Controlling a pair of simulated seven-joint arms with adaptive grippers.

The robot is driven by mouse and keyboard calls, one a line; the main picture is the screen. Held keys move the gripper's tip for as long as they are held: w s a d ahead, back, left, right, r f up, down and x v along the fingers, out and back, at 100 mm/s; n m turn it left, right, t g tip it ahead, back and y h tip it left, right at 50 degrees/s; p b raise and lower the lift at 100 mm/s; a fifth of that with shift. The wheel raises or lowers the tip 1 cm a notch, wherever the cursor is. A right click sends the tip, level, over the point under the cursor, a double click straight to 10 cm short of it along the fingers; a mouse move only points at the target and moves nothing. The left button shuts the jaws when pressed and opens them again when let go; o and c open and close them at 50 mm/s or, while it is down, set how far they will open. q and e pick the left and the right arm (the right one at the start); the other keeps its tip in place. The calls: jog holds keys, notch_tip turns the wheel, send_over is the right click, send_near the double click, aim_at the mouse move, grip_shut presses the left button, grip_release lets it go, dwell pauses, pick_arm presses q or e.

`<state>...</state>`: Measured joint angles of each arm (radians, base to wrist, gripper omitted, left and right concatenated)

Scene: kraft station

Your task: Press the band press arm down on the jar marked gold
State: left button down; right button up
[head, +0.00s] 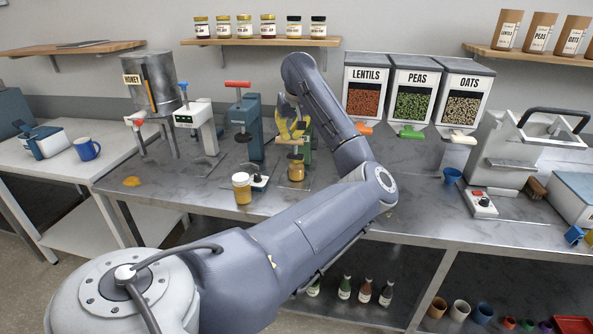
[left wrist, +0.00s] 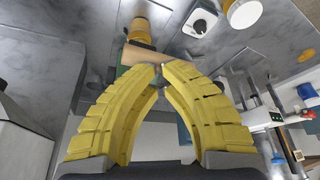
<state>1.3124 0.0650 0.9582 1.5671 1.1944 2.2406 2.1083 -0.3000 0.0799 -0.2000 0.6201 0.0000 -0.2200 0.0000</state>
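A second amber jar with a pale lid (head: 242,188) stands to the left. My left gripper (head: 290,135) is above the pad at the press, its yellow fingers covering part of it. In the left wrist view its fingertips (left wrist: 160,72) meet, with nothing clear between them. My right gripper is out of view.
A teal press with a red handle (head: 245,118) and a white dispenser (head: 198,122) stand to the left. A small button box (head: 259,182) sits between the jars. Lentils, peas and oats bins (head: 414,92) stand behind right. The bench front right of the press is clear.

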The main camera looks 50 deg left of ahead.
pick_arm(q)
jog(key=shift+f, duration=0.1)
dwell(0.3)
jog(key=shift+f, duration=0.2)
notch_tip(320, 180, up, 12)
dwell(1.2)
dwell(0.3)
